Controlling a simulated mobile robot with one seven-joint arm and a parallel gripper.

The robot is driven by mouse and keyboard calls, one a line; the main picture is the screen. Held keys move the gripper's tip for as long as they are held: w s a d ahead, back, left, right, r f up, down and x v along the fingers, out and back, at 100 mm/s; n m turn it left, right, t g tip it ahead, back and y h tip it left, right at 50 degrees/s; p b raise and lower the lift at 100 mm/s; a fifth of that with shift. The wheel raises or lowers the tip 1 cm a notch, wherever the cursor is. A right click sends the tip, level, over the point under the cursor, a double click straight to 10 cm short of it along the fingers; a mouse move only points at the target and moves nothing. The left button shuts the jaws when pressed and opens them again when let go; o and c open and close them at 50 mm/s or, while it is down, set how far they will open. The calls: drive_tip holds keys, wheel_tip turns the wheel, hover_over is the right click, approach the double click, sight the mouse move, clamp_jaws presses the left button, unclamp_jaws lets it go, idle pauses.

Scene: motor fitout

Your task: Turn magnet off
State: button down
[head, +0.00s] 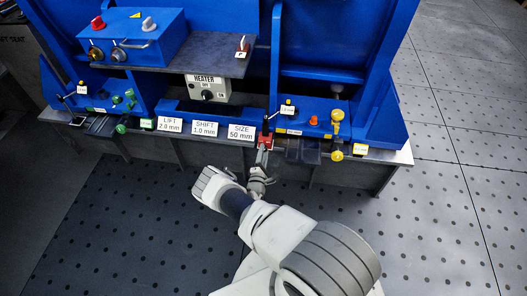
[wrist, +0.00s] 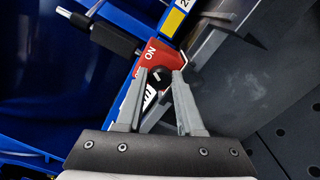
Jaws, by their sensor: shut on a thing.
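The magnet switch (wrist: 155,54) is a red block marked ON, with a black knob between my fingertips in the wrist view. A black handle sticks out from it to the upper left. In the head view the red block (head: 265,139) sits on the front edge of the blue bench, right of the SIZE label. My gripper (wrist: 158,76) is shut on the knob, one finger on each side. In the head view my gripper (head: 263,153) reaches the block from the front. Further lettering on the block is partly hidden behind the fingers.
White labels LIFT, SHIFT and SIZE (head: 241,132) line the front edge to the left. A HEATER box (head: 207,89) stands behind them. Yellow knobs (head: 337,116) and an orange button (head: 313,120) lie to the right. The perforated floor in front is clear.

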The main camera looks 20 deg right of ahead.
drive_tip(key=shift+m, duration=1.2)
drive_tip(key=c, duration=0.5)
unclamp_jaws()
drive_tip(key=shift+s+a, duration=0.1)
drive_tip(key=shift+a, duration=0.05)
